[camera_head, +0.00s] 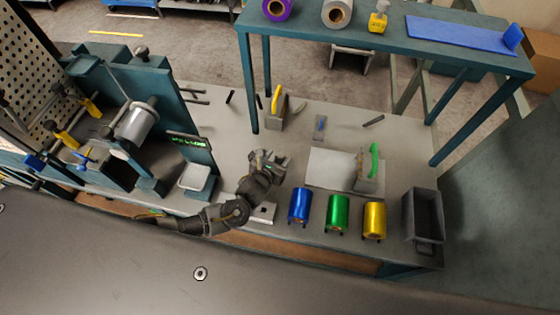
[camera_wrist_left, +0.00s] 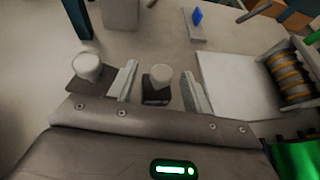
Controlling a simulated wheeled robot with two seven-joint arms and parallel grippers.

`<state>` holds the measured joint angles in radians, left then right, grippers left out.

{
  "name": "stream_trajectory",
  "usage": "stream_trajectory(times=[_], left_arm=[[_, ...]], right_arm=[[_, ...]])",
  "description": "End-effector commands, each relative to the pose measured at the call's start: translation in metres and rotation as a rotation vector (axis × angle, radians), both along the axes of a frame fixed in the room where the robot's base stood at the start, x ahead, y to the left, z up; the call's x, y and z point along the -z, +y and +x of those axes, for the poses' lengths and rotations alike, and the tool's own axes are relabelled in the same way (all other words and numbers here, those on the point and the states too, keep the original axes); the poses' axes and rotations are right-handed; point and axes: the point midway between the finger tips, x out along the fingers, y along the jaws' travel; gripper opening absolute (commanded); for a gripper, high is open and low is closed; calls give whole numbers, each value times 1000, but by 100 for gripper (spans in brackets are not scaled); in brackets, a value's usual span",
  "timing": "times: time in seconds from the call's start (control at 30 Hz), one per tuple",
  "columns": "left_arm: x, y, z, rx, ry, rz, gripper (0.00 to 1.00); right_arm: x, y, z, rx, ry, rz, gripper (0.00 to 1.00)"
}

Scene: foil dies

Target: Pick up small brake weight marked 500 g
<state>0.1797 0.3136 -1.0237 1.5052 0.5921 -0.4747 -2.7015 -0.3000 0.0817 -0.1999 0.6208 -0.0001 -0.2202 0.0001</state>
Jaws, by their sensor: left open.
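My left gripper (camera_head: 277,160) is over the bench, left of the grey plate. In the left wrist view its two fingers (camera_wrist_left: 160,90) are spread apart. A small pale, round-topped weight (camera_wrist_left: 161,74) on a dark base shows between the fingertips, with a gap on each side. A second, larger-looking pale weight (camera_wrist_left: 88,67) on a dark base stands outside the left finger. No 500 g marking is readable on either. In the head view the gripper and wrist hide most of this spot. My right gripper is not in view.
Blue (camera_head: 299,206), green (camera_head: 338,213) and yellow (camera_head: 374,220) foil rolls line the front of the bench. A grey bin (camera_head: 424,216) stands at the right. A shelf (camera_head: 390,38) rises behind.

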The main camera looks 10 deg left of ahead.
Motion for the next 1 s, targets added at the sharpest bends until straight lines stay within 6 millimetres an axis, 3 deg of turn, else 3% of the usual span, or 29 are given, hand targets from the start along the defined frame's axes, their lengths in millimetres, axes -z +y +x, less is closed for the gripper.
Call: stream_trajectory(times=[0.23, 0.57, 0.93, 1.0], left_arm=[[12, -8, 30, -2, -1, 0, 50], [15, -9, 34, 0, 0, -1, 50], [14, -9, 34, 0, 0, -1, 1], [14, -9, 34, 0, 0, -1, 0]], right_arm=[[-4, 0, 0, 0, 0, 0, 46], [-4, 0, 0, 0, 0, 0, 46], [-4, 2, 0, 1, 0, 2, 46], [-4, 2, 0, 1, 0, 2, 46]])
